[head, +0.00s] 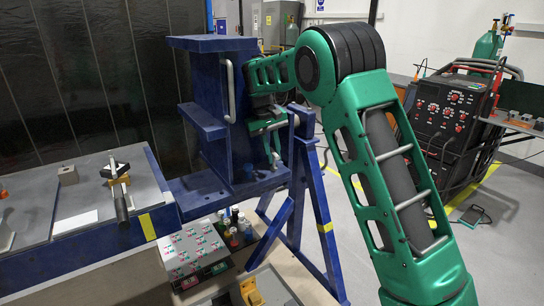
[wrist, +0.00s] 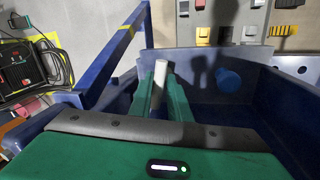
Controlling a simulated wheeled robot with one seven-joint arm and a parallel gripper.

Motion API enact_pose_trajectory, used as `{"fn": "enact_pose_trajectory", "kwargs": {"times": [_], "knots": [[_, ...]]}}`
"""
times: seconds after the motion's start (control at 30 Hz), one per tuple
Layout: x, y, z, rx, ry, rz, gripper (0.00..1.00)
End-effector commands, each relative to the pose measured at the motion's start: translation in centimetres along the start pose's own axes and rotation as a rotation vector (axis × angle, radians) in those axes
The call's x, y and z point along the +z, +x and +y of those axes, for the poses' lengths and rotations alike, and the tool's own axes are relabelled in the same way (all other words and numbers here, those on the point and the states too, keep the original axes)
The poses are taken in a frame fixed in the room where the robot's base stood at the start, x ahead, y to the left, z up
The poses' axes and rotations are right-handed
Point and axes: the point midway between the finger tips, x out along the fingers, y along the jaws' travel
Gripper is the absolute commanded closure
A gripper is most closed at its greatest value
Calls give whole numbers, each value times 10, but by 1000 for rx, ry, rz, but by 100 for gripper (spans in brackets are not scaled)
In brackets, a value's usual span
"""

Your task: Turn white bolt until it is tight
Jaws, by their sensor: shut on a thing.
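The white bolt (wrist: 159,80) shows in the wrist view as a pale rod standing between the two green fingers of my gripper (wrist: 160,92). The fingers are shut on it, one on each side. In the head view my gripper (head: 270,135) is at the right side of the blue jig (head: 215,110), at the end of my green arm. There the bolt is hard to make out among the fingers. The bolt's seat and thread are hidden, so I cannot tell how tight it is.
A pale handle (head: 231,90) stands on the jig's face. A blue round peg (wrist: 229,79) juts out inside the jig. A blue trestle (head: 305,200) stands below right. A grey-topped bench (head: 80,205) is at left. A black welding machine (head: 445,120) stands at far right.

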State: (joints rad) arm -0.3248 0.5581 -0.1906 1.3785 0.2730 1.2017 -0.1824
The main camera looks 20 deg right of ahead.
Motion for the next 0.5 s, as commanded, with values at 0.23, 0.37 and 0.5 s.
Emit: {"fn": "enact_pose_trajectory", "kwargs": {"times": [0.23, 0.37, 0.5], "knots": [[-2, -1, -1, -1, 35, -1, 100], [-2, -1, -1, -1, 38, -2, 100], [-2, -1, -1, -1, 37, -3, 100]]}}
